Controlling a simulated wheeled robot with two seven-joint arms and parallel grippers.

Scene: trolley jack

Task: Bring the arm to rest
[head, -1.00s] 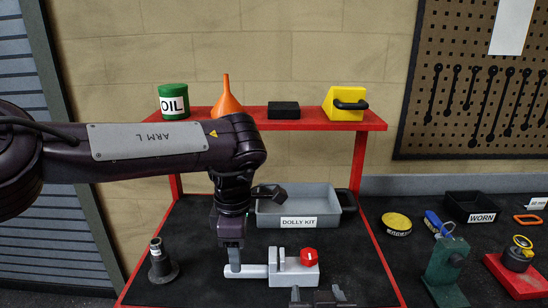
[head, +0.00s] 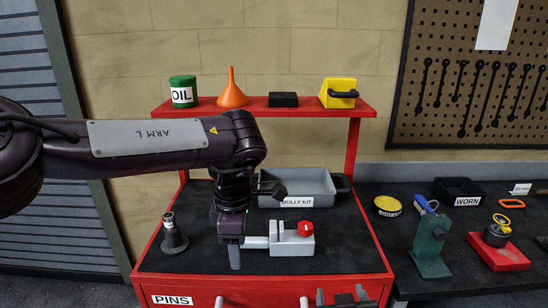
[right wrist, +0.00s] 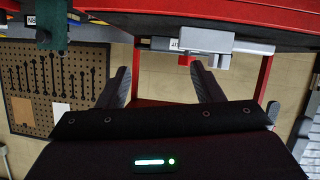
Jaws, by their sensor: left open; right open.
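My left arm (head: 150,138) reaches in from the left in the head view and bends down over the red cart. Its left gripper (head: 235,257) points down and is open, with one grey finger showing. That finger is in front of the left end of a pale grey fixture (head: 280,241) with a red knob (head: 306,229); I cannot tell whether they touch. My right gripper (head: 343,299) shows at the bottom edge, in front of the cart. In the right wrist view its two fingers (right wrist: 162,88) are apart with nothing between them.
The red cart (head: 375,252) has a dark top and a drawer labelled PINS. On it are a grey DOLLY KIT tray (head: 330,186) and a dark flanged tube (head: 174,236). A bench at right holds a green stand (head: 431,246), a yellow tin (head: 388,206) and a black WORN bin (head: 460,190).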

